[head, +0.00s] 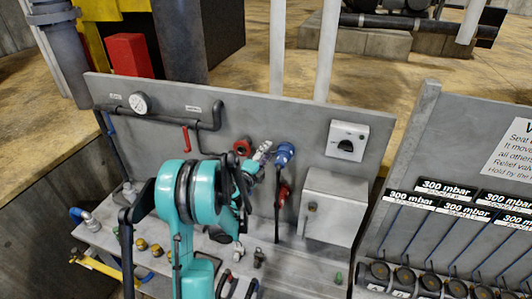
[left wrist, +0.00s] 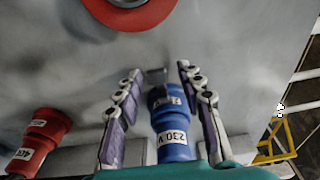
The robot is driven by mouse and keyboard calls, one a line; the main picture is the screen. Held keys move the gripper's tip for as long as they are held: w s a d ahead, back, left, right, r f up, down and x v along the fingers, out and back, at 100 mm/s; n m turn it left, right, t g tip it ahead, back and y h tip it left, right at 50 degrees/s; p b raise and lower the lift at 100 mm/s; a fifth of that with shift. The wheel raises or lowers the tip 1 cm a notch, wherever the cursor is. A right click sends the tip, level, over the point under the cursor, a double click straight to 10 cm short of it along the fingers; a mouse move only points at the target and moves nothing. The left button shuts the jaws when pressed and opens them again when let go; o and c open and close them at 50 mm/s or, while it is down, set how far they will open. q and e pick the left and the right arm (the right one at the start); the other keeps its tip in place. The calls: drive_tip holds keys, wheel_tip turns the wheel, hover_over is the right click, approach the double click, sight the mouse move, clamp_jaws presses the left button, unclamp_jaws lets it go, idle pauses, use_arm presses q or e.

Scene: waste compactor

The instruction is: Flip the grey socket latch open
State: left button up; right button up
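A blue socket connector (left wrist: 172,125) labelled 230 V is on the grey panel. It also shows in the head view (head: 285,153), right of my left gripper's fingers. A small grey piece (left wrist: 156,75), which looks like the latch, sits at its far end in the left wrist view. I cannot tell clearly whether it is open or shut. My left gripper (left wrist: 159,72) is open, with one finger on each side of the blue connector. In the head view the left gripper (head: 262,153) is partly hidden by my teal arm. My right gripper is not in view.
A red 400 V connector (left wrist: 33,140) is to the left in the left wrist view, and a red round part (left wrist: 130,8) is above. In the head view, a grey box (head: 333,207) and switch (head: 347,141) are on the right. A gauge (head: 140,103) and pipes are on the left.

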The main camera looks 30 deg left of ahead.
use_arm(q)
clamp_jaws()
drive_tip(key=m+h+b, duration=0.2)
drive_tip(key=h, duration=0.1)
drive_tip(key=shift+w+a, duration=0.1)
drive_tip(key=shift+w, duration=0.2)
unclamp_jaws()
